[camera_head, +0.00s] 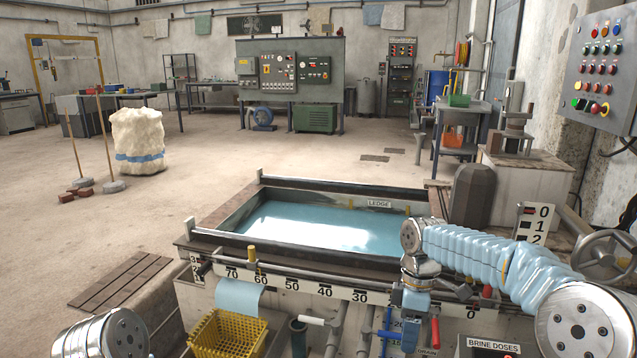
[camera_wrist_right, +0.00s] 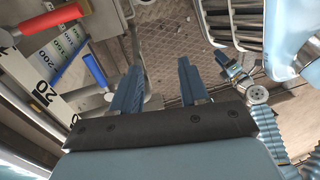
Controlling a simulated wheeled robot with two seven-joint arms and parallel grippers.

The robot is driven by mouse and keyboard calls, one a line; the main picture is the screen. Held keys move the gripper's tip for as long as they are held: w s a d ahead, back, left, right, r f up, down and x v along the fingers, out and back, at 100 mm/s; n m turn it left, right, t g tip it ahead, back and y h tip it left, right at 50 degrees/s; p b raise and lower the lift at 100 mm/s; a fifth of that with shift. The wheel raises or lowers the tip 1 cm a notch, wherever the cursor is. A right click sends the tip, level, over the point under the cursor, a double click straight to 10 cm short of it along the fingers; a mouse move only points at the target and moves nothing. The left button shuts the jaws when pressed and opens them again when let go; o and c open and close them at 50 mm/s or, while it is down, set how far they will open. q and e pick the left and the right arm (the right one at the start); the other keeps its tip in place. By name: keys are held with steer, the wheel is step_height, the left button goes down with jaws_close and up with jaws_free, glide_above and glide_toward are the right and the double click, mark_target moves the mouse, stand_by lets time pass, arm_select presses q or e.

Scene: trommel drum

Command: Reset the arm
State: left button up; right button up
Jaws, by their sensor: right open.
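My right arm in its ribbed pale-blue sleeve reaches in from the right in the head view. My right gripper (camera_head: 408,336) points down in front of the tank's front panel, between a blue handle (camera_head: 387,334) and a red handle (camera_head: 435,332). In the right wrist view the two blue fingers of my right gripper (camera_wrist_right: 160,66) stand apart with nothing between them. The red handle (camera_wrist_right: 58,19) and blue handle (camera_wrist_right: 70,58) lie to their left. In the head view only a metal joint of my left arm shows at bottom left. A small arm end shows in the wrist view, its jaws unclear.
A tank (camera_head: 190,232) of blue liquid lies ahead, its front edge numbered. A yellow basket (camera_head: 228,334) and pale-blue cloth (camera_head: 238,296) are at its front left. A handwheel (camera_head: 607,257) and button panel (camera_head: 600,70) are at right. The floor beyond is mostly open.

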steer(key=s+a+f+m+y, duration=0.1)
steer(key=s+a+f+m, duration=0.2)
steer(key=f, duration=0.9)
steer(key=s+a+f+m+y, duration=0.2)
steer(key=s+a+f+m, duration=0.1)
steer(key=f, duration=0.8)
steer(key=s+a+f+m+t, duration=0.1)
steer(key=s+f+m, duration=0.4)
steer(key=s, duration=0.3)
steer(key=s+f+m+t, duration=0.1)
steer(key=s+f+m, duration=0.4)
steer(key=s, duration=0.3)
steer(key=shift+s+a+f+t, duration=0.2)
steer(key=shift+a+f+t, duration=0.15)
steer(key=shift+f, duration=0.3)
